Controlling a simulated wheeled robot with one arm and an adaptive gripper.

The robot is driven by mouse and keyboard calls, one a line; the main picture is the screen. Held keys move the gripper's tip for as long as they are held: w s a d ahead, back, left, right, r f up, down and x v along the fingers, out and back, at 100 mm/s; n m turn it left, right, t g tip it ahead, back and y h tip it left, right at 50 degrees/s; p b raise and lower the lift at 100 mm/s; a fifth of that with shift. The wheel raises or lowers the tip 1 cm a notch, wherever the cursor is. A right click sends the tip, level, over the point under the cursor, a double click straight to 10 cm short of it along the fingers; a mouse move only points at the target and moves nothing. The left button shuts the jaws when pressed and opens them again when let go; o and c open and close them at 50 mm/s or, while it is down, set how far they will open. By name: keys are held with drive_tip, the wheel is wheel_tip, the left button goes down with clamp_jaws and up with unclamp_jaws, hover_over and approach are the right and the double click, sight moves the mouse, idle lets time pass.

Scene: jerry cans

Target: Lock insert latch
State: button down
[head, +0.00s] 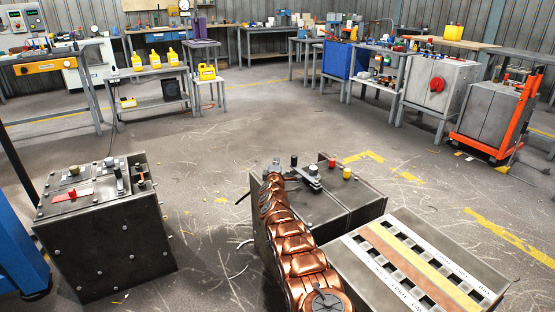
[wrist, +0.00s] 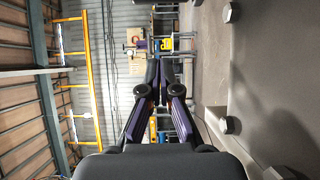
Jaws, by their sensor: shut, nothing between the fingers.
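My gripper (wrist: 153,75) shows in the wrist view with its dark fingers together and nothing between them. A grey metal face with large bolts (wrist: 230,125) stands close along the right of that view, apart from the fingers. In the head view a dark metal box (head: 345,210) stands at the centre, with a lever-like fitting (head: 312,170), a red knob (head: 332,161) and a yellow knob (head: 347,174) on top. My copper arm hides part of this box. I cannot tell which fitting is the insert latch, or its state.
A bolted metal box (head: 105,230) with knobs stands at left. A box with a slotted, striped top (head: 420,265) stands at lower right. An orange hand truck (head: 500,120) and benches (head: 385,85) stand further back. The floor (head: 250,110) between is mostly clear.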

drive_tip(key=shift+s+a+r+p, duration=0.2)
drive_tip(key=shift+s+a+p, duration=0.2)
drive_tip(key=shift+a+p, duration=0.25)
drive_tip(key=shift+s+a+f+p, duration=0.15)
drive_tip(key=shift+s+a+p, duration=0.5)
drive_tip(key=shift+s+a, duration=1.4)
drive_tip(key=shift+s, duration=0.2)
drive_tip(key=shift+s+a+p, duration=0.3)
drive_tip(key=shift+s, duration=0.05)
